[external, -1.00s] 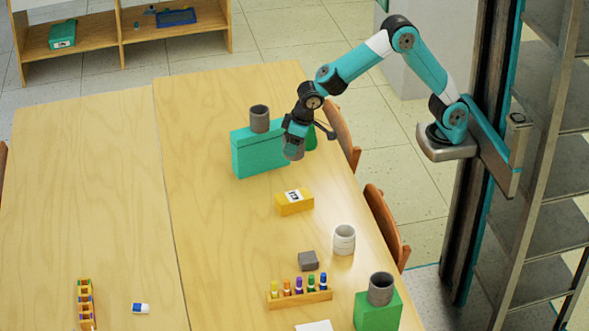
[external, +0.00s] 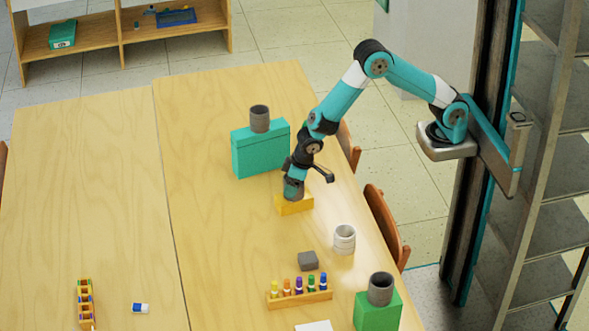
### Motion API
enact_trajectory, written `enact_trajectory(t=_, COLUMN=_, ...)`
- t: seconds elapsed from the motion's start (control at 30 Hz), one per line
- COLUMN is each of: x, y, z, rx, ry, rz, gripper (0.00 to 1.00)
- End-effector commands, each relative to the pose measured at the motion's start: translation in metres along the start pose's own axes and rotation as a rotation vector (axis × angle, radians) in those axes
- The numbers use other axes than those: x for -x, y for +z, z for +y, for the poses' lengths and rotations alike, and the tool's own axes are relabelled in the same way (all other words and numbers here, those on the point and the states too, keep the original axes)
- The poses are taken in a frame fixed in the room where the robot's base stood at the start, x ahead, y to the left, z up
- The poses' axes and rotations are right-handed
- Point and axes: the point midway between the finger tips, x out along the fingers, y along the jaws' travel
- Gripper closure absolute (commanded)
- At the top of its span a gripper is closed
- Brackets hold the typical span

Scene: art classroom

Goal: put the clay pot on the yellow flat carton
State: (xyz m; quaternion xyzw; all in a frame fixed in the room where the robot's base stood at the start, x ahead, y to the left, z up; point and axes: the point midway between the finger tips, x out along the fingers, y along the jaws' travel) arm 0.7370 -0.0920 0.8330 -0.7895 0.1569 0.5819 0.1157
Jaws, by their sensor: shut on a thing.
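The clay pot (external: 293,192) is a grey-brown cup shape. My gripper (external: 294,178) is shut on it from above and hides its upper part. The pot is right over the yellow flat carton (external: 295,208), with its lower end at the carton's top. I cannot tell whether it touches. The carton lies flat on the wooden table, and its label is hidden behind the pot and gripper.
A similar pot (external: 260,118) stands on a teal box (external: 260,155) behind, and another (external: 380,288) on a green box (external: 377,313) in front. A white ribbed cup (external: 344,239), a grey block (external: 308,261) and a marker rack (external: 300,299) are nearer. Left of the carton is clear.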

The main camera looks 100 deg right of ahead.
Motion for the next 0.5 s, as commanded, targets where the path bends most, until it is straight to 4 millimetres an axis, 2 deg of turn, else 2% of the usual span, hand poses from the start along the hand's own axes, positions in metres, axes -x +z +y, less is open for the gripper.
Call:
enact_trajectory(t=0.23, x=-0.0032, y=0.0008, z=-0.0001, rx=0.000, ry=0.000, rz=0.001, gripper=0.63)
enact_trajectory(t=0.27, x=-0.0034, y=0.0010, z=0.0000, rx=0.000, ry=0.000, rz=0.000, gripper=0.33)
enact_trajectory(t=0.37, x=-0.0024, y=0.0007, z=-0.0001, rx=0.000, ry=0.000, rz=0.000, gripper=0.10)
enact_trajectory(t=0.5, x=-0.0024, y=0.0007, z=-0.0001, rx=0.000, ry=0.000, rz=0.000, gripper=0.10)
